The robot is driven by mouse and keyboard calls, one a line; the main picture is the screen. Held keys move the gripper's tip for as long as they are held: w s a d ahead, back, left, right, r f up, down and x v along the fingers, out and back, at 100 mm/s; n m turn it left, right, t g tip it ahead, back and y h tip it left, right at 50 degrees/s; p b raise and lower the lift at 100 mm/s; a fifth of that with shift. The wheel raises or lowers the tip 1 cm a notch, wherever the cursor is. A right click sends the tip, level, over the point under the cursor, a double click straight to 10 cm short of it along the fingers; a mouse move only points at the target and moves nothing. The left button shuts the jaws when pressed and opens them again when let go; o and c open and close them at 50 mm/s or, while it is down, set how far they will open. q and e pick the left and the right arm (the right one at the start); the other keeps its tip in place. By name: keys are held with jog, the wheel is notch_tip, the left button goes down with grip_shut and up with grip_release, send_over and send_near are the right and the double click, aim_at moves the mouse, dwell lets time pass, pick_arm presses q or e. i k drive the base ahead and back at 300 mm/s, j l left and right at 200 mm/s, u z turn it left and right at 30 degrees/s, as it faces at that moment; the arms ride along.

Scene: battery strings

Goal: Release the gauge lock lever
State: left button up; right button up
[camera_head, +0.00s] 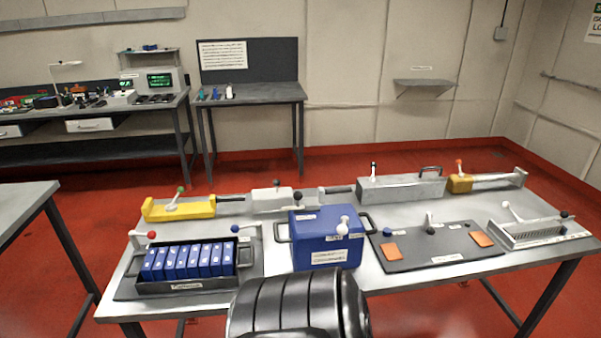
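Several small levers with ball knobs stand on devices on the grey workbench (410,282). Labels are too small to read, so I cannot tell which is the gauge lock lever. Neither gripper is in view.
A black tray (187,287) of blue cells sits front left. A dark board (425,257) with orange pads and a white slotted rack (535,233) are at right. Side benches stand at left and back. A black ribbed part, probably mine, covers the bench's front middle.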

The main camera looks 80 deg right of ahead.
aim_at(505, 205)
jog(key=k+j+z, duration=0.1)
jog(key=z, duration=3.95)
jog(key=i+l, duration=0.05)
jog(key=l, duration=0.05)
